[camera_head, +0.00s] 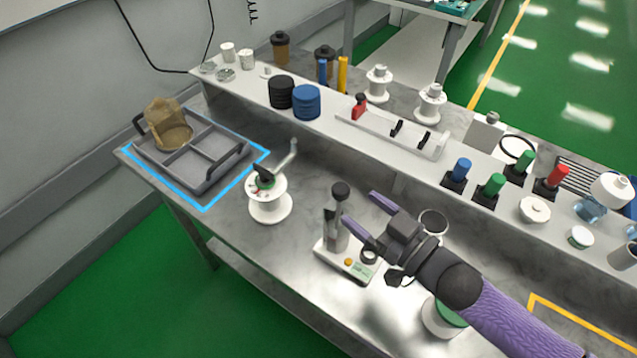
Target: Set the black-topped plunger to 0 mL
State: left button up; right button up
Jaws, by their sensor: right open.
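The black-topped plunger (340,190) stands upright on a small white-based device (333,262) with a grey column, near the middle of the steel table. The plunger's volume reading is too small to read. My left gripper is not in view.
A grey divided tray (205,184) sits inside a blue outline. A raised shelf (372,155) with bottles, discs and coloured knobs runs behind. A green-lidded jar (440,318) stands under my right arm.

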aim_at(334, 185)
jog(key=b+x, duration=0.1)
jog(key=x, duration=0.7)
jog(key=shift+w+d, duration=0.1)
jog(key=shift+w, duration=0.05)
grip_shut()
dwell(1.1)
